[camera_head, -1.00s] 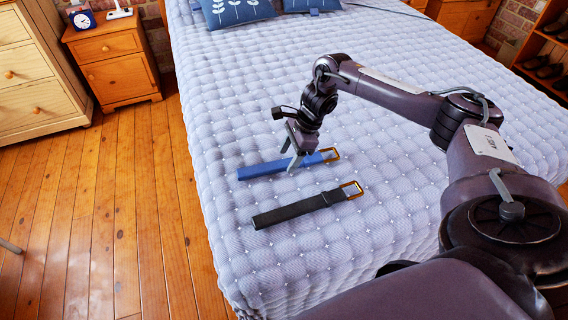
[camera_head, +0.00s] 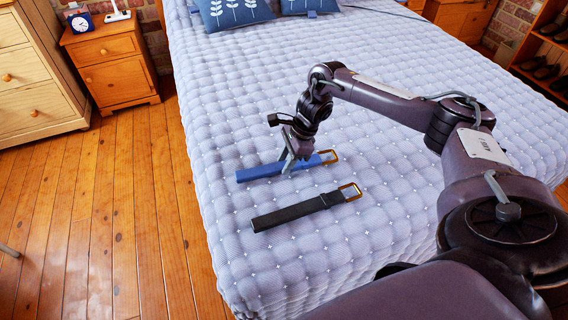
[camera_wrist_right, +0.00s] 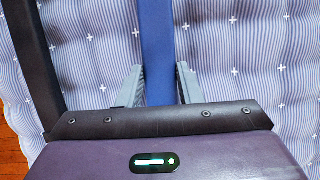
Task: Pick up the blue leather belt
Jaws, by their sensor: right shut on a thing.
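The blue leather belt (camera_head: 262,171) lies on the quilted bed, its brass buckle (camera_head: 329,157) at the right end. In the right wrist view the blue belt (camera_wrist_right: 157,45) runs down between the two fingers. My right gripper (camera_head: 288,164) is shut on the belt near its middle, with the belt still at the level of the bed. The right gripper also shows in the wrist view (camera_wrist_right: 160,88), a finger on each side of the strap. My left gripper is not in view.
A black belt (camera_head: 295,211) with a brass buckle lies nearer on the bed (camera_head: 400,180), close to the blue one; it also shows in the right wrist view (camera_wrist_right: 38,60). A wooden nightstand (camera_head: 112,75) with a clock (camera_head: 80,21) stands left of the bed.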

